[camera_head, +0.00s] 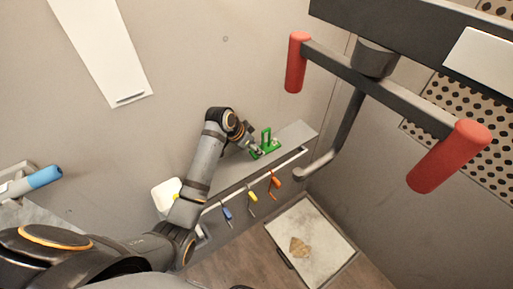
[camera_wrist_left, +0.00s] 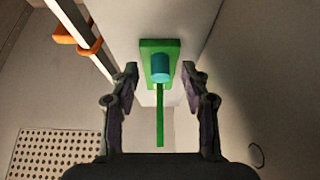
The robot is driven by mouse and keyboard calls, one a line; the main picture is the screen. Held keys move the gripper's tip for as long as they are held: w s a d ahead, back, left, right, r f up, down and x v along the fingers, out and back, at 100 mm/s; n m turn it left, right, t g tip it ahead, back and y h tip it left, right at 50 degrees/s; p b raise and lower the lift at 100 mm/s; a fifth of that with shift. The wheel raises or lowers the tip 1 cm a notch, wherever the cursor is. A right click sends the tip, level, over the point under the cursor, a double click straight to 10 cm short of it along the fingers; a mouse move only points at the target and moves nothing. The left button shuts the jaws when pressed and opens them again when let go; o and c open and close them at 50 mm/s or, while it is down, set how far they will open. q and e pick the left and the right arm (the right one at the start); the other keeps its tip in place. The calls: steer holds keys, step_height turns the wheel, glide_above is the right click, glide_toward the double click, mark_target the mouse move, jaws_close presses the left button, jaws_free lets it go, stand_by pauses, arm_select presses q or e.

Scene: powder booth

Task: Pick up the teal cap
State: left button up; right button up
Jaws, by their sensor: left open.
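The teal cap (camera_wrist_left: 160,71) is a small cylinder on a green stand (camera_wrist_left: 147,48) in the left wrist view. A thin green bar extends from the stand toward the wrist. My left gripper (camera_wrist_left: 161,88) is open, with one finger on each side of the cap and bar, apparently without touching. In the head view the green stand (camera_head: 267,150) sits on a grey shelf, with my left gripper (camera_head: 249,134) at its left side. I cannot make out the cap in the head view. My right gripper is not in view.
The narrow shelf (camera_head: 296,133) has blue, yellow and orange hooks or tools (camera_head: 251,196) hanging along its front. A dark frame with red handles (camera_head: 446,157) stands at right. A bent grey tube (camera_head: 338,146) comes down near the shelf's right end. A framed pale panel (camera_head: 310,241) lies below.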

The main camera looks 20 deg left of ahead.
arm_select(q)
steer(key=shift+f, duration=0.15)
steer(key=shift+c, duration=0.2)
steer(key=c, duration=0.7)
steer(key=shift+c, duration=0.2)
